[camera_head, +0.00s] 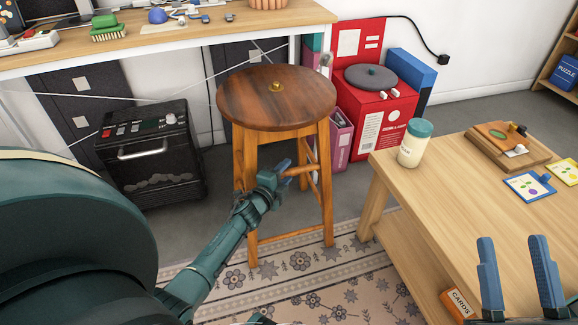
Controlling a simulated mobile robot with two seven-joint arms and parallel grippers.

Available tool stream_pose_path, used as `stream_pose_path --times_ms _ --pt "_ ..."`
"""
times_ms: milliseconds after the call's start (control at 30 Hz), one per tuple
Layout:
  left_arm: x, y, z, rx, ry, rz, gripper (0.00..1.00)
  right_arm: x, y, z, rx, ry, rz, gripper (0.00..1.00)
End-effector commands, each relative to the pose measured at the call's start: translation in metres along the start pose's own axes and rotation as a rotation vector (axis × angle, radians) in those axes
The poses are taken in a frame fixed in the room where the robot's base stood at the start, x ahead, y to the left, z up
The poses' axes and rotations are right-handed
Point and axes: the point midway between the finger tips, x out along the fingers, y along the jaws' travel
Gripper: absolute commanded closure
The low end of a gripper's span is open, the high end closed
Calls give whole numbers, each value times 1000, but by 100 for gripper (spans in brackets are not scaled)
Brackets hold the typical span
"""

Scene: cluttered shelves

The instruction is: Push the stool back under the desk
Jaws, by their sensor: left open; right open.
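The wooden stool (300,93) stands upright in the middle, its front legs at the edge of the patterned rug. A small brass-coloured object lies on its round seat. The desk (180,42) is behind it to the left, and the stool stands in front of the desk's right end. My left gripper (283,170) is open in front of the stool's legs, below the seat; whether it touches a leg I cannot tell. My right gripper (518,262) is open and empty at the lower right, over the coffee table.
A black heater-like box (150,155) stands under the desk, left of the stool. A red box (375,115) and a pink binder (341,140) stand close on its right. The coffee table (440,200), bearing a jar (415,145), is at the right. Rug (300,285) lies in front.

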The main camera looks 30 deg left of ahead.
Motion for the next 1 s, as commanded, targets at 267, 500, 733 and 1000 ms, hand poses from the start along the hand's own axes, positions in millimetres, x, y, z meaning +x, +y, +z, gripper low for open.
stream_pose_path --times_ms 267,500,733,1000 --pt "1 1 -2 0 -1 0 59 2 1 -3 -15 17 -6 59" --pt "1 1 -2 0 -1 0 66 1 1 -3 -18 15 -10 59" --pt "1 1 -1 0 -1 0 85 1 1 -3 -18 14 -10 59" --pt "1 1 -1 0 -1 0 100 1 1 -2 -16 12 -8 59"
